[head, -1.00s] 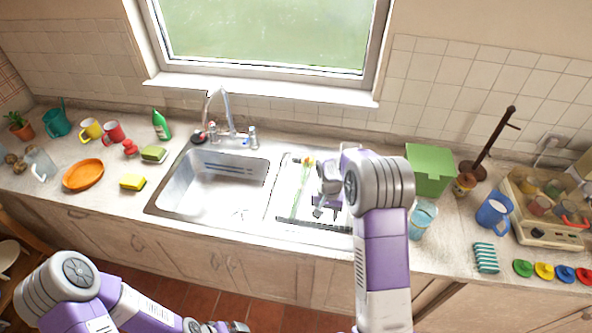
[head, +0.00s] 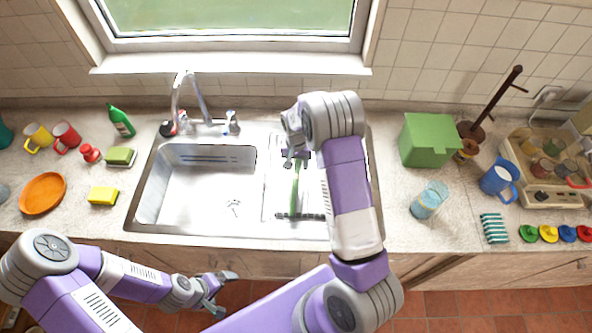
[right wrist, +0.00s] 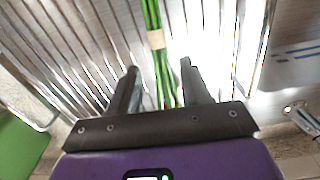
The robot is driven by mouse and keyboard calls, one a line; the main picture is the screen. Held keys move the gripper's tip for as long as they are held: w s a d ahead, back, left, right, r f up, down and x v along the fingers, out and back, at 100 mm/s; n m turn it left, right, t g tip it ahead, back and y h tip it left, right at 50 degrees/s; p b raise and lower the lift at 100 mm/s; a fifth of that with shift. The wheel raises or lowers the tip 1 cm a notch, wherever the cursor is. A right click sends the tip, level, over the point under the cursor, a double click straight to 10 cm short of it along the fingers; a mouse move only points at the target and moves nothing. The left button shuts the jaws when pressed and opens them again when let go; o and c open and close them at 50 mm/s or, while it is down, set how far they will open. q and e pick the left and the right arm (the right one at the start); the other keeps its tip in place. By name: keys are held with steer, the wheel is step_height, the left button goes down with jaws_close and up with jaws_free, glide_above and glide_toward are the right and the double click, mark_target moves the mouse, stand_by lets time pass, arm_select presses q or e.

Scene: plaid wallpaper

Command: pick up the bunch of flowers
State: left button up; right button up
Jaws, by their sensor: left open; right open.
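The bunch of flowers lies on the sink's ribbed drainer; its green stems (head: 295,190) show below my right gripper in the head view, and the blooms are hidden. In the right wrist view the stems (right wrist: 151,18) have a tan band (right wrist: 156,39) and run between the two fingers. My right gripper (head: 294,160) is open over the bunch, with a finger to either side of the stems in the right wrist view (right wrist: 159,70). I cannot tell how high it is above them. My left gripper (head: 222,289) is open and empty in front of the counter.
The sink basin (head: 200,190) is left of the drainer, with a tap (head: 187,100) behind. A green box (head: 428,140) and a blue glass (head: 429,200) stand to the right. A yellow sponge (head: 103,196) and an orange plate (head: 43,193) are at the left.

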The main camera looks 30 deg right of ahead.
steer(key=shift+f, duration=1.35)
jaws_close()
steer(key=shift+w, duration=0.1)
